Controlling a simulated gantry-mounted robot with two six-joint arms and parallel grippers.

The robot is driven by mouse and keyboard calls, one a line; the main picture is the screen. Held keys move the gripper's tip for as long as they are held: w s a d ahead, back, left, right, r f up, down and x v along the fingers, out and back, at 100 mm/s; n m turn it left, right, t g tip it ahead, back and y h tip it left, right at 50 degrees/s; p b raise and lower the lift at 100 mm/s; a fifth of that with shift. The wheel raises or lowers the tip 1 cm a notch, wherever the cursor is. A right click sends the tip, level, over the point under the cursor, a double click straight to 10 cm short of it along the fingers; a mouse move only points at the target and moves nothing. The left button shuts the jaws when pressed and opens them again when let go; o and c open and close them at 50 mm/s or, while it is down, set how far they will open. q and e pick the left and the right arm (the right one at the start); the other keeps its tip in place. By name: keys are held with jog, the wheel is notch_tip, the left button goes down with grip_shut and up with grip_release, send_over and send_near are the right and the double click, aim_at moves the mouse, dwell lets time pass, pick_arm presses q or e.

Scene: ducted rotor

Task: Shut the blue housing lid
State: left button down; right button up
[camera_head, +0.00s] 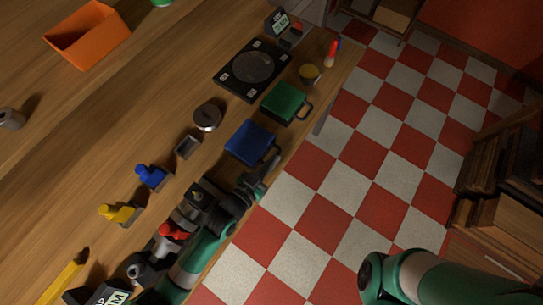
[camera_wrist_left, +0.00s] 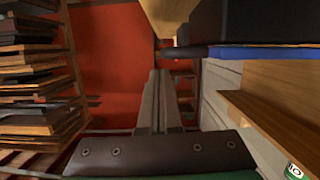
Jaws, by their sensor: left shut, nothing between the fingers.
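The blue housing lid (camera_head: 250,141) is a flat blue panel on a dark box near the table's right edge, with a dark handle (camera_head: 272,156) on its floor side. In the left wrist view the lid shows as a thin blue edge (camera_wrist_left: 265,52) along a black body, with the dark handle (camera_wrist_left: 182,52) sticking out left. I cannot tell whether a gap is left under the lid. My left gripper (camera_head: 273,168) is shut and empty, close to the handle; contact is unclear. Its closed fingers (camera_wrist_left: 158,75) show in the wrist view. My right gripper is out of view.
A green-lidded box (camera_head: 285,102) stands just beyond the blue one. A round metal tin (camera_head: 207,117), a small grey tray (camera_head: 188,146) and a black scale (camera_head: 252,69) lie to the left and behind. Checkered floor (camera_head: 345,200) is open on the right.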

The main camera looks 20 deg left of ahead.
pick_arm(q)
jog(key=s+a+r+p, duration=0.1)
jog(key=s+r+p, duration=0.2)
jog(key=s, duration=0.6)
notch_tip(320, 180, up, 2)
jog(key=shift+s+a+r+p, duration=0.1)
jog(key=shift+s+a+p, duration=0.1)
jog(key=shift+s+p, duration=0.15)
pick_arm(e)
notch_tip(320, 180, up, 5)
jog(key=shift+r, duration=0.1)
pick_arm(q)
jog(key=shift+w, duration=0.1)
